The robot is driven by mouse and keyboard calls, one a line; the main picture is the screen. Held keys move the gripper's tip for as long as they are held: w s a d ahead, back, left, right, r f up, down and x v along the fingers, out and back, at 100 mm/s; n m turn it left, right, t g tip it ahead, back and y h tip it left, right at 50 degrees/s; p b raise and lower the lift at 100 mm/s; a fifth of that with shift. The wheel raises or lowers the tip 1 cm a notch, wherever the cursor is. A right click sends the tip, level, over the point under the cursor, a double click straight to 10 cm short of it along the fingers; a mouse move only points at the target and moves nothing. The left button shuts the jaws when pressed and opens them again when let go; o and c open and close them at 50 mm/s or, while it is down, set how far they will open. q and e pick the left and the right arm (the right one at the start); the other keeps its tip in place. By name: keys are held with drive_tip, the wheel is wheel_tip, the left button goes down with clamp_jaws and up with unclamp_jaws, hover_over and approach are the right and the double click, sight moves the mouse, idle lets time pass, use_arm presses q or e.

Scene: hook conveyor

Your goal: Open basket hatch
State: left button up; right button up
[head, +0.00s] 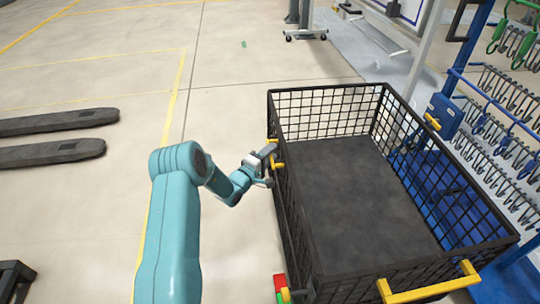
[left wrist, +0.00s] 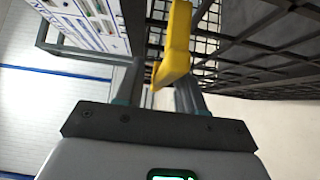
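A black wire-mesh basket (head: 268,112) with a dark grey floor stands right of centre in the head view. A yellow latch handle (head: 276,165) sits on its left side; it also shows in the left wrist view as a yellow bar (left wrist: 178,45). My left gripper (head: 269,165) is at this handle, outside the basket. In the left wrist view its two fingers (left wrist: 160,88) stand apart, with the handle's end in front of or between them; contact cannot be told. The hatch side looks upright and closed. My right gripper is not in view.
Blue racks with several hooks (head: 500,110) stand at the right. Dark forks (head: 50,137) lie at the left.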

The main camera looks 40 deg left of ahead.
use_arm(q)
drive_tip(key=shift+w, duration=0.1)
clamp_jaws()
